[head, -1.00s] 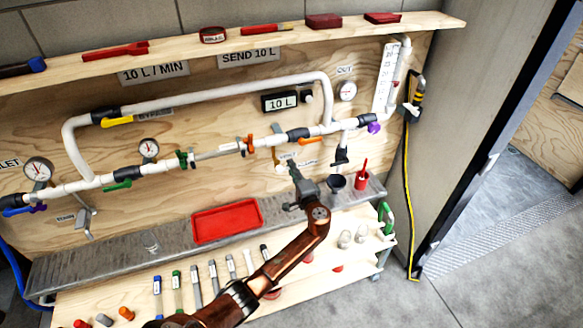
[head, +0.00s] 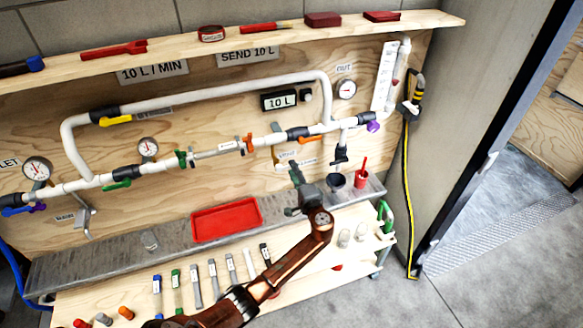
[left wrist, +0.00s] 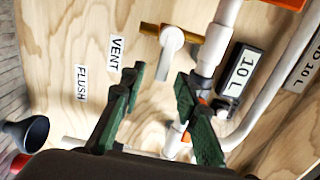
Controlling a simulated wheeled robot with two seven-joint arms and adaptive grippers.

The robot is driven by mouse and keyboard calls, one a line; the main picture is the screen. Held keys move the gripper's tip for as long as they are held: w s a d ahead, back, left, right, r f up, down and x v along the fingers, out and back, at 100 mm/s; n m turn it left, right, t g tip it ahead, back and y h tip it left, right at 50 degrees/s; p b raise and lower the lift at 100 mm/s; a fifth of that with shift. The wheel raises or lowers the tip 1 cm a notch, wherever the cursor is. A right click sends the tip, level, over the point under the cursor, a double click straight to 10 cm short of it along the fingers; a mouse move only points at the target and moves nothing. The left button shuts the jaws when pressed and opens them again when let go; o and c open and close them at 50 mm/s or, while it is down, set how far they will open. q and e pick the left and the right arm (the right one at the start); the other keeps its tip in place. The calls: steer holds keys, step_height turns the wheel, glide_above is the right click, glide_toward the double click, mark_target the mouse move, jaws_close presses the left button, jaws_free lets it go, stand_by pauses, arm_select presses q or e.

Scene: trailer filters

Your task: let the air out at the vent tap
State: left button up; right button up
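The vent tap shows in the left wrist view as a brass fitting (left wrist: 214,44) with a pale grey lever (left wrist: 171,45), next to the VENT label (left wrist: 116,53). In the head view its brass part (head: 277,154) hangs below the white pipe, above my left gripper (head: 294,188). In the left wrist view my left gripper (left wrist: 161,80) is open, with its two green fingers apart and nothing between them. The lever is beyond the fingertips, and I see no contact. My right gripper is in neither view.
The FLUSH label (left wrist: 81,83) is beside the VENT label. A red tray (head: 226,219) lies on the metal ledge (head: 110,249). A digital display (head: 280,101) is above the pipe.

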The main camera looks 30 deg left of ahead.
arm_select(q)
steer(key=v, duration=0.9)
steer(key=shift+s+d, duration=0.15)
